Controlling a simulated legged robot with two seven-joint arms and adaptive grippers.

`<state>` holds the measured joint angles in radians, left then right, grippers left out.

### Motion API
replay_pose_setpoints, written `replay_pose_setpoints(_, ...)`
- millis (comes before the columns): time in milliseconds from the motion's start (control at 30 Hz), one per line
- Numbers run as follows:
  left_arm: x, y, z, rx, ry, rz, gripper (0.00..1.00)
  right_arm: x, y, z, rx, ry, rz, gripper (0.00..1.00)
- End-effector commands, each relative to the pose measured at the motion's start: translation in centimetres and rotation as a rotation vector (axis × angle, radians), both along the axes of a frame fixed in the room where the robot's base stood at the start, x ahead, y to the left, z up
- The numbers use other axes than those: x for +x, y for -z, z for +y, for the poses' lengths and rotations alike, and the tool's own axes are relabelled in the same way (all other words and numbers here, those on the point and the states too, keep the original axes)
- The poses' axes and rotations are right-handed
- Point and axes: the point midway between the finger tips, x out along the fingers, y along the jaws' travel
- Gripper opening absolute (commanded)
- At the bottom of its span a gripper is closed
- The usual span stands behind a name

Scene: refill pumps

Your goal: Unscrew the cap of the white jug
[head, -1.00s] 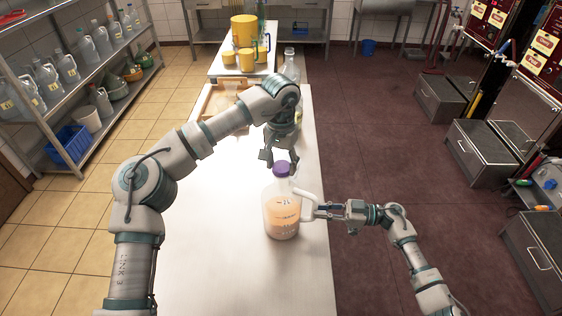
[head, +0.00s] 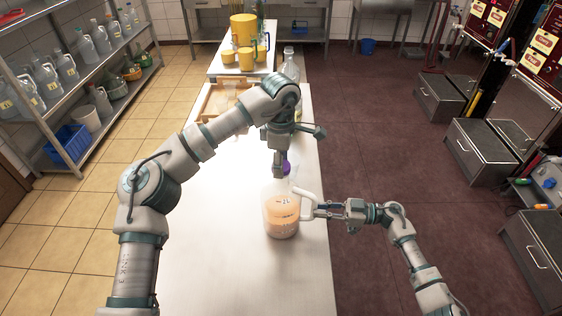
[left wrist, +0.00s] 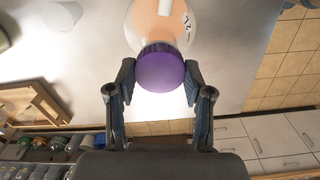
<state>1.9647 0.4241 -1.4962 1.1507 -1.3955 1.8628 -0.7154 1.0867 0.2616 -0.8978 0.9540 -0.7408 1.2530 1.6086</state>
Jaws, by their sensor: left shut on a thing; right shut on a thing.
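The white jug (head: 281,222) stands upright on the table, translucent with orange liquid inside. Its purple cap (head: 286,167) is at the top, partly hidden by my left gripper in the head view. My left gripper (head: 281,165) reaches down from above and is shut on the cap. In the left wrist view the cap (left wrist: 160,68) sits between the two fingertips, with the jug body (left wrist: 160,22) beyond it. I cannot tell how loose the cap is. My right gripper (head: 316,208) is shut on the jug's white handle (head: 307,202) from the right.
The table (head: 200,265) is bare left and in front of the jug. A wooden tray (head: 212,103) and a clear bottle (head: 289,68) stand farther back. Yellow containers (head: 243,28) are on the far table. A shelf of jugs stands at left.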

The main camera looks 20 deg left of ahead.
Motion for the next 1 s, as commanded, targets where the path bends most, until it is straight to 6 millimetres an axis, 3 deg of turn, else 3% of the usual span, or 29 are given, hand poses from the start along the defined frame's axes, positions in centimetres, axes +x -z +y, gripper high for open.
replay_pose_setpoints(800,0.58,0.25,-0.28,0.004,-2.229,0.003,0.09,0.11,0.11,-0.09,-0.002,0.001,0.000,0.00)
replay_pose_setpoints(1000,0.69,0.22,-0.13,0.002,-2.720,0.002,0.09,0.06,0.09,-0.06,-0.001,-0.001,-0.001,0.00)
